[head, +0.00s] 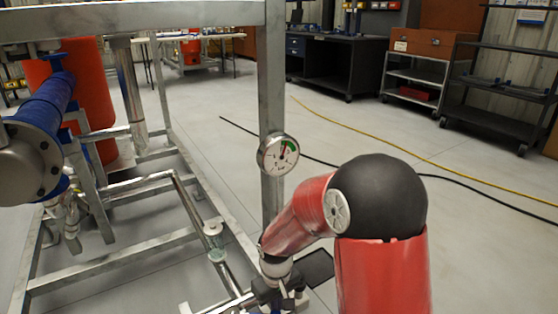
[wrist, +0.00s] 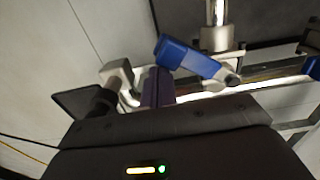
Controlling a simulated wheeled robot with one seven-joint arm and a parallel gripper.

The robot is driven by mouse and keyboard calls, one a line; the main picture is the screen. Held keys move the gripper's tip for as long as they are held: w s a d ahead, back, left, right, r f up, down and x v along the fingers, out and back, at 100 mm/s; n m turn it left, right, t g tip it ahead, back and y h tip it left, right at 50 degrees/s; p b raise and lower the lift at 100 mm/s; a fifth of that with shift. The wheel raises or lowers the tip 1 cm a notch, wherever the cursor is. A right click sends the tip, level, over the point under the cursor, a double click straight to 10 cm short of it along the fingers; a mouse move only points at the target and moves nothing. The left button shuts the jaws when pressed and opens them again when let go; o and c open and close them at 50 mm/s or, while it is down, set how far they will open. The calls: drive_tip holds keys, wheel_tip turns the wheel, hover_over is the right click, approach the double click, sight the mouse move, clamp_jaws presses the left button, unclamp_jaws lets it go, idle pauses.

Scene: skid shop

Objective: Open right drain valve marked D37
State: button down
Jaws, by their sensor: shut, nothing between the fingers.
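A blue lever handle (wrist: 190,57) shows in the wrist view, on a silver valve fitting at a metal pipe (wrist: 255,78). The lever slants down to the right to its pivot end. No D37 mark is readable. My gripper (head: 279,299) is low at the bottom of the head view, beside the skid's lower pipework. It is shut and empty. In the wrist view its dark body covers the bottom, in front of the lever. A purple piece stands left of the lever; I cannot tell whether anything touches the lever. The head view does not show the lever clearly.
A steel skid frame post (head: 271,110) with a round gauge (head: 278,154) stands close behind my arm. A lower pipe with a clear sight glass (head: 215,240) runs left of the gripper. Hoses cross the floor at right. Carts (head: 415,75) stand farther back.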

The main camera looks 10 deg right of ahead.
drive_tip(key=shift+s+a, duration=0.1)
drive_tip(key=shift+s, duration=1.15)
drive_tip(key=shift+s+a, duration=0.35)
drive_tip(key=shift+s, duration=0.55)
drive_tip(key=shift+s+a, duration=0.1)
drive_tip(key=shift+s+a+b, duration=0.2)
drive_tip(key=shift+s+a, duration=0.05)
drive_tip(key=shift+s, duration=0.2)
drive_tip(key=shift+s+a+b, duration=0.15)
drive_tip(key=shift+s+a, duration=0.05)
drive_tip(key=shift+s, duration=0.25)
drive_tip(key=shift+a, duration=0.1)
